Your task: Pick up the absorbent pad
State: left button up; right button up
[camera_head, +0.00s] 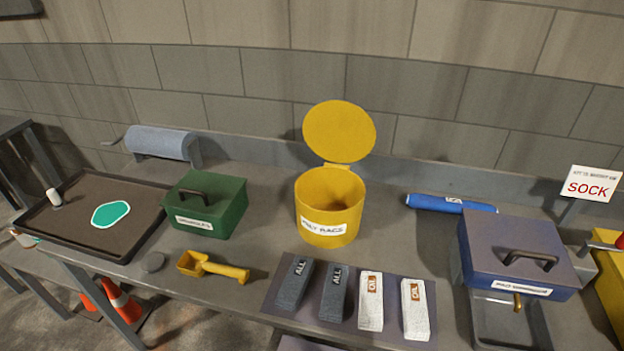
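No piece in view is plainly marked as a single absorbent pad. A blue box (515,246) with a dark handle stands at the right of the bench. Its front label seems to begin with "PAD"; the rest is too small to read, and its inside is hidden. An open metal tray (496,320) shows below its front. On a dark mat (346,315) lie two dark grey blocks (294,284) marked "ALL" and two white blocks (414,309) with brown labels. Neither of my grippers shows.
A yellow bin (330,205) with raised lid stands mid-bench. Left are a green box (205,206), yellow scoop (212,266), and black tray (95,214) with a teal patch. A grey-blue roll (161,143), blue cylinder (450,203) and "SOCK" sign (591,184) are behind.

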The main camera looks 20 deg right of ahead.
aim_at(333, 306)
jog(key=z, duration=0.9)
